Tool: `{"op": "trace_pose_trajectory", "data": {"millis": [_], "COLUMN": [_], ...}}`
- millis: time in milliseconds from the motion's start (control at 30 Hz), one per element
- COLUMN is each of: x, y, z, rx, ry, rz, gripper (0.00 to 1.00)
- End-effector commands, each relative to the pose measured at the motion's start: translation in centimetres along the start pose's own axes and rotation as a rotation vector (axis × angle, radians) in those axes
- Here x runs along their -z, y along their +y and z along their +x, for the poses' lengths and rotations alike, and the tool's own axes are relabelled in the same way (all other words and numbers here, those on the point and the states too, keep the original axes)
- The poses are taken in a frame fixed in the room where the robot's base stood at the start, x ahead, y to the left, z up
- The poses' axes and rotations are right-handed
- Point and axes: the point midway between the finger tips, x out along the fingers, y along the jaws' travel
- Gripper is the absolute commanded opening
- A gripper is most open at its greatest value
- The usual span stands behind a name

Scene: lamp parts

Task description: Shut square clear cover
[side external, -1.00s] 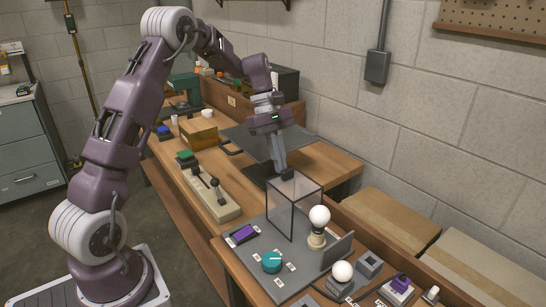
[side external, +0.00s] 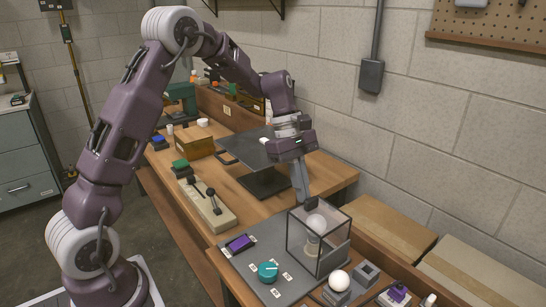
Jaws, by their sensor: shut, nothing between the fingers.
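The square clear cover (side external: 296,238), a see-through box with dark edges, stands on the grey board (side external: 240,262). It surrounds a white round bulb (side external: 316,223) on a pale holder, both seen through its walls. A small upright grey panel (side external: 334,260) is at the cover's front right side and looks close against it; I cannot tell whether they touch. My gripper (side external: 310,204) is shut and empty, pointing down at the cover's top rear edge. Its fingertips look at or against the cover; exact contact is unclear.
A second white bulb (side external: 339,281) and a grey square socket (side external: 366,272) sit at the front right. A lever box (side external: 205,204) stands at left; the wall is behind.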

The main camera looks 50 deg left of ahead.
Motion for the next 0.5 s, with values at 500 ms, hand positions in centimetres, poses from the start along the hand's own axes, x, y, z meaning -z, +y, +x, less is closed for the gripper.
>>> {"op": "trace_pose_trajectory", "data": {"millis": [500], "x": [3.6], "y": [0.1], "z": [-10.1], "rx": [-0.009], "ry": [0.01], "rz": [-0.005], "gripper": [0.0]}}
